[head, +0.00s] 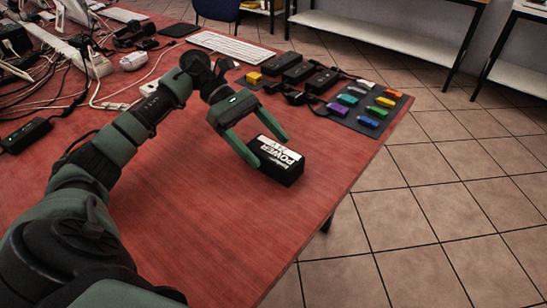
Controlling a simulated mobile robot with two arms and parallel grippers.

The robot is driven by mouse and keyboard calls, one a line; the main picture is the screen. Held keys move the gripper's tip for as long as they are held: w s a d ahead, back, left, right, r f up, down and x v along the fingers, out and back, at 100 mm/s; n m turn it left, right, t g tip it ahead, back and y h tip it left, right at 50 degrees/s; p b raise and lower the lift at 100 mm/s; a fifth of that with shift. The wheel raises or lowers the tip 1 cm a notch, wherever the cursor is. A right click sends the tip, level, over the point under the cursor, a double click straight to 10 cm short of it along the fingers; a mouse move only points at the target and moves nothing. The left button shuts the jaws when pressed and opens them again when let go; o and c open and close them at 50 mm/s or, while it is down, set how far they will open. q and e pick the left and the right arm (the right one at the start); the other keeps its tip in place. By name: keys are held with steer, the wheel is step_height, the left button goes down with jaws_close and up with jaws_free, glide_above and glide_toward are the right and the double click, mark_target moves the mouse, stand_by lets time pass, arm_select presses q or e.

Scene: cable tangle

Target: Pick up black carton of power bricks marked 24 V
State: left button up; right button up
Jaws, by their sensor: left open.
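A black carton (287,172) with a white label reading "POWER" lies on the red table near its right edge. The smaller print on the label is too small to read. My left gripper (271,152) is open, with one finger on each side of the carton's near-left and far-right ends. I cannot tell whether the fingers touch it. My right gripper is not in view.
Black power bricks (299,73) and a dark mat (384,119) with several coloured pieces lie behind the carton. A white keyboard (232,47) is farther back. Tangled cables (95,80) fill the left rear. The red table (215,230) is clear in front.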

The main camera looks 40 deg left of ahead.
arm_select(q)
steer(key=shift+d+f, duration=0.3)
steer(key=shift+d, duration=0.3)
jaws_close()
steer(key=shift+r, duration=0.1)
